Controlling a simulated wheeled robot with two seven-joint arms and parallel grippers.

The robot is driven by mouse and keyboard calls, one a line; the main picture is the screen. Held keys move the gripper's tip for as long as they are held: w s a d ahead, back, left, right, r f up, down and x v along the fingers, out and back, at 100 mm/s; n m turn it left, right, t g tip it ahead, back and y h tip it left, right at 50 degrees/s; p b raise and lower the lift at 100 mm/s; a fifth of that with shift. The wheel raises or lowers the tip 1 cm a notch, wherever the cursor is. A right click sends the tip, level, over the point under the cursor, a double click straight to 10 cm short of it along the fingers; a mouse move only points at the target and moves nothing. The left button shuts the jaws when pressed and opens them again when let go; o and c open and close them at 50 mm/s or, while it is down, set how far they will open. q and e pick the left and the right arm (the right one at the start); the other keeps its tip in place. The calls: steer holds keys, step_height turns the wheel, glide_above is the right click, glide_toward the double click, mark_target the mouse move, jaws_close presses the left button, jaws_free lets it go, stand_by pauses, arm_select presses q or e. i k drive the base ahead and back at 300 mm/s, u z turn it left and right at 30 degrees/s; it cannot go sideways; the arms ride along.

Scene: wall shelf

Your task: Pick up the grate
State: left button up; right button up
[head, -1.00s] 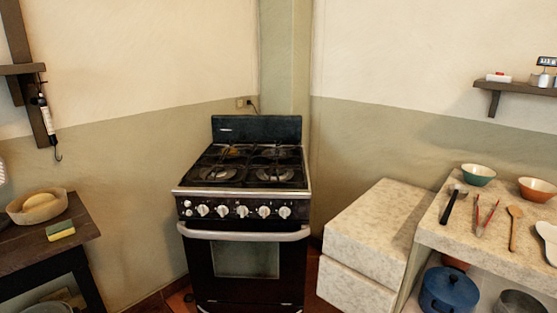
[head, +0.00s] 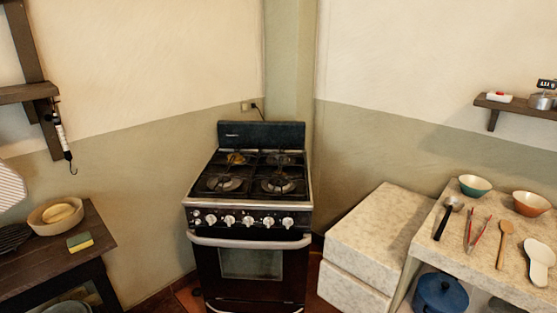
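Black grates (head: 252,173) lie over the burners on top of the black stove (head: 250,231) in the middle of the head view. A dark ridged piece (head: 14,237) lies on the dark wooden table at the left edge and is cut off by the frame. I cannot tell for sure whether it is a grate. Neither of my grippers is in view.
The dark table (head: 60,262) at left holds a round bowl (head: 57,215) and a sponge (head: 80,241). A stone block (head: 375,240) and a counter (head: 455,245) with utensils and bowls stand right of the stove. Wall shelves (head: 520,106) hang either side. Some floor shows beside the stove.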

mark_target(280, 169)
steer(key=u, duration=0.3)
steer(key=i, duration=0.95)
steer(key=z, duration=0.6)
steer(key=i, duration=0.65)
steer(key=z, duration=0.45)
